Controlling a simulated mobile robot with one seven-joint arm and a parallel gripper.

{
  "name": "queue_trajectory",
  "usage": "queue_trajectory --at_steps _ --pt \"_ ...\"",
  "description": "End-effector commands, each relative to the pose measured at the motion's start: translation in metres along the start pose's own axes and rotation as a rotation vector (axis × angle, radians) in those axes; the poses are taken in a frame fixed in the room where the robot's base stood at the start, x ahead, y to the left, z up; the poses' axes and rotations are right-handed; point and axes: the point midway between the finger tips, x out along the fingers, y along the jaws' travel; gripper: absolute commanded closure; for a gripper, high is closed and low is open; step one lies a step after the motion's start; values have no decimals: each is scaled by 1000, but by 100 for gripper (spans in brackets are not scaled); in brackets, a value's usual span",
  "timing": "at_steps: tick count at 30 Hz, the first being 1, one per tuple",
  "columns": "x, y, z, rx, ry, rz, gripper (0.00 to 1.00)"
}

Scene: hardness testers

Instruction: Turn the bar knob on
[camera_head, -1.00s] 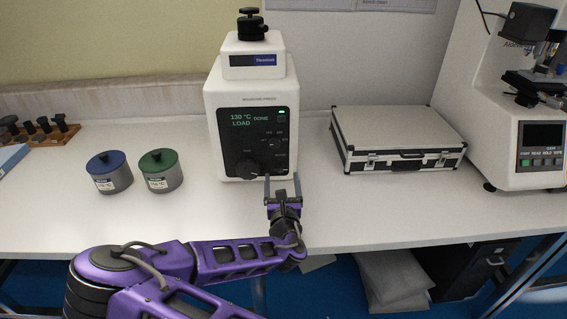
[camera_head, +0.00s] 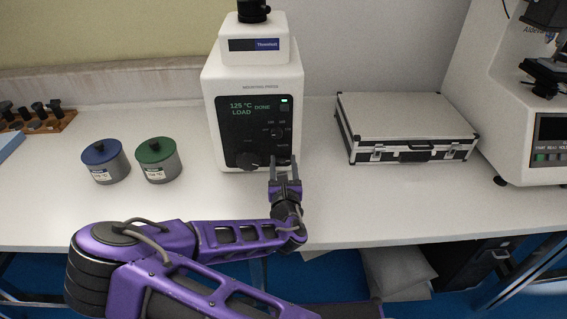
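The white mounting press (camera_head: 253,79) stands on the bench with a dark front panel (camera_head: 234,128). The panel shows green text reading about 125 °C LOAD, DONE, and a lit indicator. A large black round knob (camera_head: 248,160) sits at the panel's lower left and a smaller knob (camera_head: 277,132) at its right. Which one is the bar knob is too small to tell. My gripper (camera_head: 283,164) is at the panel's lower right corner, its two fingers pointing at the press with a gap between them. The fingers partly hide that corner; contact cannot be told.
A blue-lidded pot (camera_head: 105,161) and a green-lidded pot (camera_head: 157,160) stand left of the press. A silver case (camera_head: 405,128) lies to its right, with a hardness tester (camera_head: 505,95) beyond. A wooden rack (camera_head: 45,124) is at far left. Bench front is clear.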

Motion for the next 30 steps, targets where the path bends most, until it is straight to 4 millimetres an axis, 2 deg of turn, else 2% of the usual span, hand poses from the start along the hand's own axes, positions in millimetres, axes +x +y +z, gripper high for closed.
queue_trajectory --at_steps 1,8,9,20,30 --pt "0 0 0 0 0 0 57" --pt "0 0 0 0 0 0 98" --pt "0 0 0 0 0 0 100" --pt "0 0 0 68 -1 0 100" --pt "0 -2 0 329 -2 0 100"
